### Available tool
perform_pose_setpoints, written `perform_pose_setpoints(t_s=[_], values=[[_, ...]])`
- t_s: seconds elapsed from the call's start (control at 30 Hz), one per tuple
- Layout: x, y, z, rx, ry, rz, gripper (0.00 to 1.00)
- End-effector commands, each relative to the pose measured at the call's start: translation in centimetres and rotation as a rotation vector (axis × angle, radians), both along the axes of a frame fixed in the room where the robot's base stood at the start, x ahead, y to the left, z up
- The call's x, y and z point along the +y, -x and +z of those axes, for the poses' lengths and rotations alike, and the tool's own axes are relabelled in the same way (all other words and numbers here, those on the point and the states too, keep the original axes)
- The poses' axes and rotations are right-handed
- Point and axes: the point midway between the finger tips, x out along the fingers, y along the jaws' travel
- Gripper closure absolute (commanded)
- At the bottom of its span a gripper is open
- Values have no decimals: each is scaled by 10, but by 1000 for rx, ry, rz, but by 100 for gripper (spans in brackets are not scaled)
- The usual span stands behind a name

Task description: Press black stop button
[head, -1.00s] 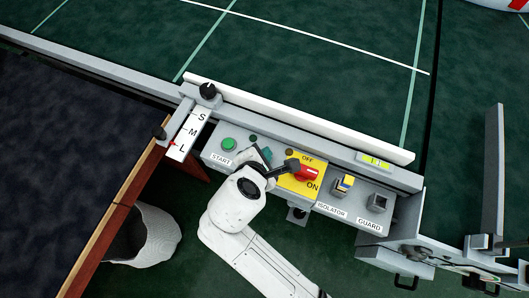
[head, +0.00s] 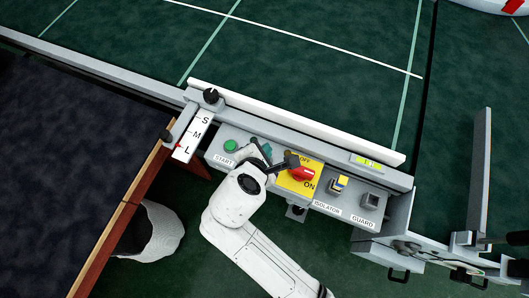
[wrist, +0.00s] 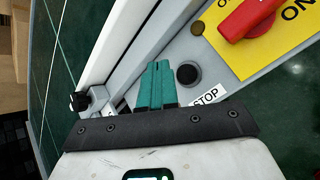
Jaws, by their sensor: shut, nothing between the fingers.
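The black stop button (wrist: 187,74) is a round black knob in a dark collar on the grey panel, beside a white STOP label (wrist: 208,96) in the wrist view. My gripper (wrist: 157,65) has teal fingers closed together, with nothing between them. In the wrist view the fingertips appear just left of the button, with a gap between them in the picture; their height above the panel is unclear. In the head view my gripper (head: 267,149) is over the panel between the green start button (head: 231,145) and the red switch. My wrist hides the stop button there.
The red ON/OFF switch (head: 303,174) on its yellow plate stands right of my gripper. Farther right are the isolator (head: 338,185) and guard (head: 370,201) controls. A white rail (head: 300,123) runs behind the panel. A size slide marked S, M, L (head: 193,134) is at left.

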Motion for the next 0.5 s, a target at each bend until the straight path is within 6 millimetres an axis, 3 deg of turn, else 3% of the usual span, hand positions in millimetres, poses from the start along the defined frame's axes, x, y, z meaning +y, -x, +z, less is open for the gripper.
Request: perform_pose_setpoints(t_s=[0.2, 0.5], values=[[0, 0, 20, 1, 1, 0, 100], [0, 0, 19, 0, 1, 1, 100]])
